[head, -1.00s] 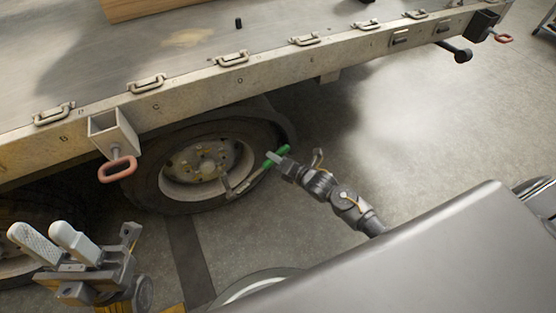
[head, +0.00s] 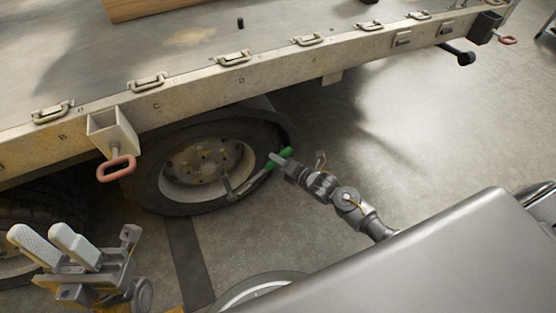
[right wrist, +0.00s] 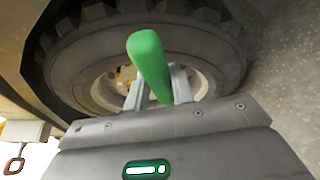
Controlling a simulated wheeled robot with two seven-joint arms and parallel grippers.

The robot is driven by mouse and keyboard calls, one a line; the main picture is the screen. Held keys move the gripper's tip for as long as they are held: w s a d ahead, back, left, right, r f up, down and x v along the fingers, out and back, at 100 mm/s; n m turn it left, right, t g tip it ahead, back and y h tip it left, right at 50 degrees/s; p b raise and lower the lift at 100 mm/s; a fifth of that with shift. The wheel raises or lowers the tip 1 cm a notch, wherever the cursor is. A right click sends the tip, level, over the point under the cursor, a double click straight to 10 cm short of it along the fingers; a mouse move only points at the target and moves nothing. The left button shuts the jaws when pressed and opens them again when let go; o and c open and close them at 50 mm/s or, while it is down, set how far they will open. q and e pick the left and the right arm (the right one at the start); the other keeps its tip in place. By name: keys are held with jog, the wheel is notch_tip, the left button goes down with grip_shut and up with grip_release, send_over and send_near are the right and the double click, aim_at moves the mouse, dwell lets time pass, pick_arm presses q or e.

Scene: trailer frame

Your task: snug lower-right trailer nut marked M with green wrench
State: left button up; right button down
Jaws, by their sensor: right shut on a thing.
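The green wrench (head: 279,156) has a green handle and a grey shaft, with its head at the lower right of the wheel hub (head: 207,165). My right gripper (head: 277,158) is shut on the wrench's green handle; in the right wrist view the green handle (right wrist: 150,62) stands up between the grey fingers (right wrist: 157,92). The nut marked M is too small to make out, and whether the wrench head sits on it cannot be told. My left gripper (head: 50,243) is open and empty at the lower left, away from the wheel.
The trailer bed's side rail (head: 200,88) with latches runs above the wheel. The black tyre (head: 150,190) surrounds the hub. A red hook handle (head: 116,169) hangs from a bracket left of the wheel. The floor right of the wheel is clear.

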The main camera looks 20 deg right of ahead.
jog(key=shift+w+d+f+m+b, duration=0.1)
jog(key=shift+d+f+m+b, duration=0.4)
jog(key=shift+f+b, duration=0.4)
jog(key=shift+d, duration=0.1)
jog(key=shift+d+f+m+t+y+b, duration=0.15)
jog(key=shift+d+f+m+b, duration=0.1)
jog(key=shift+f+b, duration=0.3)
jog(key=shift+d+f+m+t+y+b, duration=0.1)
jog(key=shift+d+f+m+b, duration=0.1)
jog(key=shift+f+b, duration=0.35)
jog(key=shift+d+f+m+t+y+b, duration=0.15)
jog(key=shift+d+f+m+b, duration=0.1)
jog(key=shift+f+b, duration=0.3)
